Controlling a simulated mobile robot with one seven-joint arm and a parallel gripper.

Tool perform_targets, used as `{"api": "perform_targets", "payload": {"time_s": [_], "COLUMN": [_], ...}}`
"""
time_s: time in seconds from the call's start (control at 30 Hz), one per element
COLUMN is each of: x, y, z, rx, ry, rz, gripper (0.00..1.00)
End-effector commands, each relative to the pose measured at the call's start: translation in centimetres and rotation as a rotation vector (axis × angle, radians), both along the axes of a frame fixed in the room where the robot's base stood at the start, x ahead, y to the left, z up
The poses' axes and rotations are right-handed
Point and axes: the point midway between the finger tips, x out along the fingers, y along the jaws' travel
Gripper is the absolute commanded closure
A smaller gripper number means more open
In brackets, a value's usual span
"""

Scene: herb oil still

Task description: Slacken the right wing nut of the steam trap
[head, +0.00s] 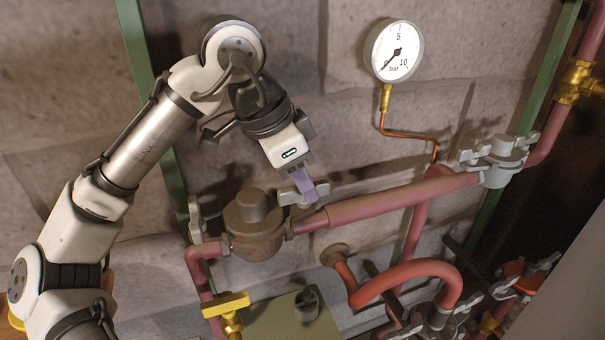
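The steam trap (253,240) is a brown, round-capped body on the pipe line in the lower middle of the head view. Its right wing nut (287,197) is grey and sits at the trap's upper right side, partly hidden behind my fingers. A second grey wing nut (196,224) stands at the trap's left side. My gripper (309,194) points down and to the right, with its purple fingers at the right wing nut. The fingers overlap the nut in this view. I cannot tell whether they are closed on it or just beside it.
A pressure gauge (394,51) hangs on the stone wall, its needle near the low end. A pink pipe (400,200) runs right from the trap to a grey clamped fitting (496,165). A yellow-handled valve (226,306) and a red curved hose (425,268) lie below.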

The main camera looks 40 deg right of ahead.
Motion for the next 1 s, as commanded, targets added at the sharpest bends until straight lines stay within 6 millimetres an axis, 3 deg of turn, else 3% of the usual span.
{"api": "perform_targets", "payload": {"time_s": [0.37,0.63,1.0], "x": [-0.08,-0.07,-0.09], "y": [-0.29,-0.29,-0.29], "z": [-0.77,-0.74,-0.71], "rx": [0.000,0.000,0.000], "ry": [-0.001,-0.001,-0.002], "rz": [0.000,0.000,0.030], "gripper": [0.66,0.99,1.00]}}
